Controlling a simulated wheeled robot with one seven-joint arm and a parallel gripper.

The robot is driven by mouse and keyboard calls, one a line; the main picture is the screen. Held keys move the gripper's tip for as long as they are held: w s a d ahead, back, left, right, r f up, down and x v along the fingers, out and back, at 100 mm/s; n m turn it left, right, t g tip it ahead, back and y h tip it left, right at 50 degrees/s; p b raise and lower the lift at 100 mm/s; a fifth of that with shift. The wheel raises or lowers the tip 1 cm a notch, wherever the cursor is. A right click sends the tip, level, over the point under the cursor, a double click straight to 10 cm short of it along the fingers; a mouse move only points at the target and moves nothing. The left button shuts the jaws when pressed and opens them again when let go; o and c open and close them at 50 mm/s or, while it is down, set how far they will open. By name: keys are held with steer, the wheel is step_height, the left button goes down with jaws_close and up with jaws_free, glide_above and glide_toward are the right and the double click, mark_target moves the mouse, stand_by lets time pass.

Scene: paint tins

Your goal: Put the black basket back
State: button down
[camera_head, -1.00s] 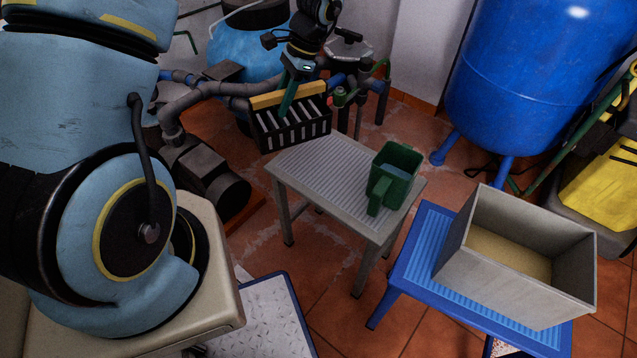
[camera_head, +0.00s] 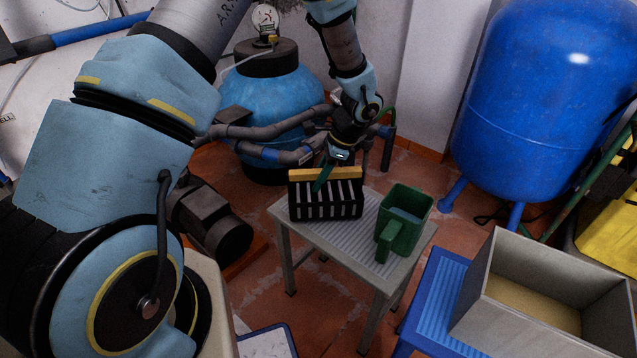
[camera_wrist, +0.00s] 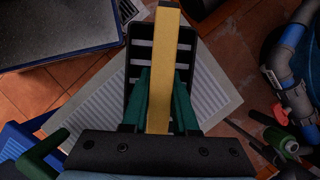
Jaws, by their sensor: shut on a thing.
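The black basket (camera_head: 326,201) has slatted sides and a yellow handle bar (camera_head: 343,174) along its top. In the head view it is over the left part of the grey ribbed stool (camera_head: 357,230); I cannot tell whether it touches the top. My gripper (camera_head: 325,175) is shut on the yellow handle from above. In the wrist view the green fingers (camera_wrist: 160,100) stand on both sides of the handle (camera_wrist: 162,65), and the basket (camera_wrist: 138,50) hangs below, partly hidden by fingers and handle.
A green jug (camera_head: 405,222) stands on the same stool, close to the basket's right. A grey open box (camera_head: 480,285) sits on a blue stool (camera_head: 432,305) at the lower right. Pipes (camera_head: 265,150) and a blue tank (camera_head: 262,95) are behind.

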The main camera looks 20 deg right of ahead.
steer(key=shift+f, duration=0.6)
steer(key=shift+f, duration=0.15)
steer(key=c, duration=0.7)
jaws_free()
